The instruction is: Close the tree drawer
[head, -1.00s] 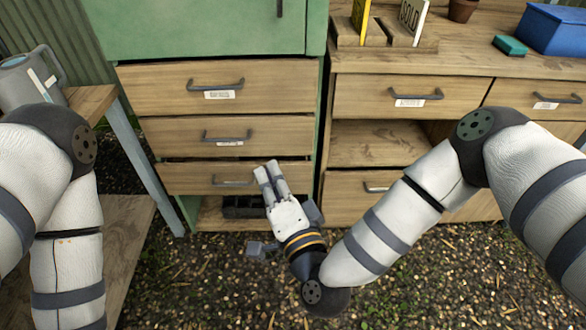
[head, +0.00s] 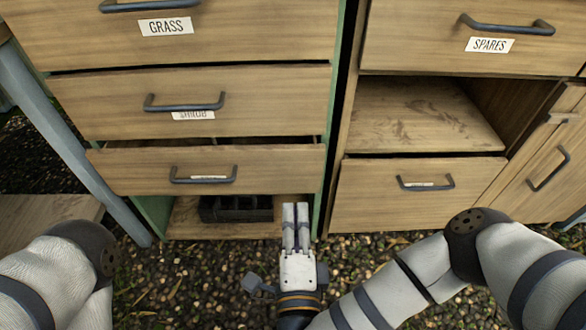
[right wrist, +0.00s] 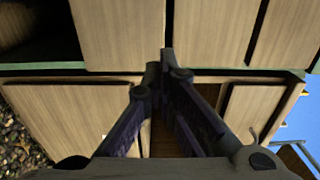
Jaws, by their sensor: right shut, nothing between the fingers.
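The left cabinet has a stack of wooden drawers in the head view. The top one is the GRASS drawer (head: 240,45). The middle drawer (head: 110,105) has a label partly hidden by its handle. The bottom drawer (head: 120,170) stands out from the cabinet, with a dark gap above its front; its label is mostly hidden behind its handle. I cannot read "tree" on any label. My right gripper (head: 295,207) is shut and empty, low in front of the bottom drawer's right end; I cannot tell whether it touches. Its fingers (right wrist: 165,62) face wooden panels in the wrist view. My left gripper is out of view.
A black tray (head: 236,208) sits on the shelf under the bottom drawer. The right cabinet has a SPARES drawer (head: 470,50), an open shelf and a lower drawer (head: 400,195). A blue-grey table leg (head: 75,145) stands at left. Gravel ground (head: 190,265) lies in front.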

